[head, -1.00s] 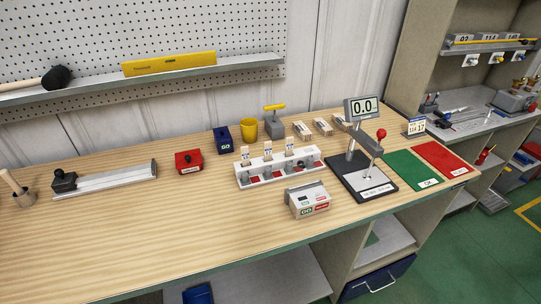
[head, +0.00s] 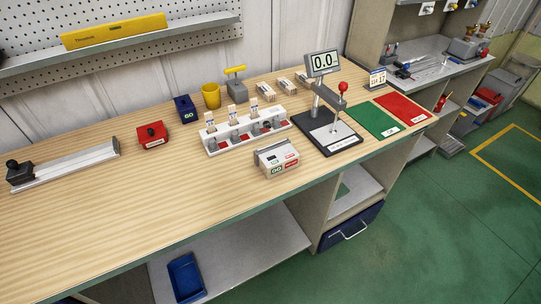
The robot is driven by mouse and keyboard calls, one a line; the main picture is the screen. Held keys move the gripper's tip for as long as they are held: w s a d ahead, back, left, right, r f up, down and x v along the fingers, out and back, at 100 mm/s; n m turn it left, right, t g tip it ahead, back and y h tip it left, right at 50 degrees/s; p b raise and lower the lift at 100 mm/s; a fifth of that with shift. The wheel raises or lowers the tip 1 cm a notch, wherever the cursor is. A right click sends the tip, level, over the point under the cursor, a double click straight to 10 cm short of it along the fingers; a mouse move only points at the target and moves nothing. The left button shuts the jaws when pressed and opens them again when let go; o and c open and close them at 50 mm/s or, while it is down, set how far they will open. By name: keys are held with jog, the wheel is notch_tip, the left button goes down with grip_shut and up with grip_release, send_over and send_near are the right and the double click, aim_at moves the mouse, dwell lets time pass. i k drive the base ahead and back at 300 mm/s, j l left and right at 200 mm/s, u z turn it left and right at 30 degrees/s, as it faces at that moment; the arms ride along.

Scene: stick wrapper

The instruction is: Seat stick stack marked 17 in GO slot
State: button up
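A small beige block (head: 277,158) stands near the front edge of the bench. Its front has a green label reading GO and a red label beside it. Pale stick stacks (head: 232,116) stand upright in a white rack (head: 212,149) behind the block. Their marks are too small to read, so I cannot tell which stack is 17. More pale stick bundles (head: 286,84) lie at the back of the bench. A small sign (head: 377,79) at the back right appears to show 17. My gripper is not in view.
A display stand with a red-knobbed lever (head: 330,135) stands right of the block. Green (head: 373,120) and red (head: 404,108) mats lie beyond it. A blue box (head: 185,109), yellow cup (head: 211,96) and red box (head: 151,135) stand left. The front-left bench top is clear.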

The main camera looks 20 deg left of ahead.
aim_at(277, 158)
jog(key=i+l, duration=0.15)
jog(key=i+l+u, duration=0.2)
jog(key=u, duration=0.2)
jog(key=i+l+u, duration=0.4)
jog(key=j, duration=0.1)
